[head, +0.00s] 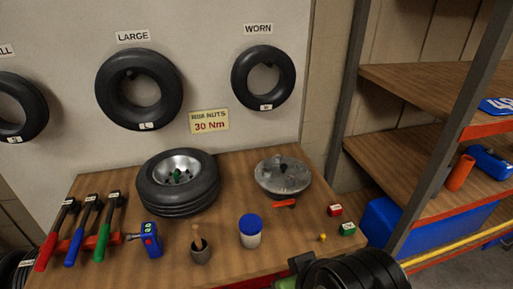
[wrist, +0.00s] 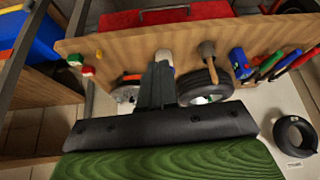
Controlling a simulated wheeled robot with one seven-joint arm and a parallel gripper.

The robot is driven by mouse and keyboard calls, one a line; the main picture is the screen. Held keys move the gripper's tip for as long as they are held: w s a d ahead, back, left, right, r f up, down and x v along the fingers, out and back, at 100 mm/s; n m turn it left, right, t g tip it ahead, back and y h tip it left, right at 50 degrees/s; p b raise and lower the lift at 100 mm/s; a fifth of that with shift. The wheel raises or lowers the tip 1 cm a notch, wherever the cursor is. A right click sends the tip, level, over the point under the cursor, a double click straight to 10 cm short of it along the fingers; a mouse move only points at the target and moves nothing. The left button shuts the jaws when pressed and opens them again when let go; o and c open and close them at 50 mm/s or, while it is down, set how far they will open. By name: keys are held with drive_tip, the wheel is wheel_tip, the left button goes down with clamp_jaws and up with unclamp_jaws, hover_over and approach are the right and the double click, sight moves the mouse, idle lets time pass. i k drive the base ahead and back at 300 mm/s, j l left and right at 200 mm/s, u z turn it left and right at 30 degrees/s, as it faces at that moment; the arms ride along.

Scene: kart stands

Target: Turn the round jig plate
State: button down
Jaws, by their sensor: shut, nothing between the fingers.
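The round jig plate (head: 290,177) is a grey metal disc lying flat on the wooden bench, right of centre in the head view. A short orange-red handle (head: 284,203) shows at its front edge. In the wrist view the jig plate (wrist: 124,95) is partly hidden behind my fingers, and its orange handle (wrist: 131,77) shows beside them. My gripper (wrist: 159,70) is shut and empty, apart from the plate. In the head view only a part of my arm shows at the bottom edge, in front of the bench.
Left of the plate, a tyre on a rim (head: 178,195) and a blue-lidded jar (head: 250,238) stand on the bench (head: 225,262). Small red (head: 335,210) and green (head: 347,229) blocks lie to the right. A shelf post (head: 425,165) rises beyond.

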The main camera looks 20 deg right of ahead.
sight(276, 184)
drive_tip(key=i+l+u, duration=0.1)
drive_tip(key=l+u, duration=0.6)
drive_tip(key=i+l, duration=0.05)
drive_tip(key=l, duration=0.05)
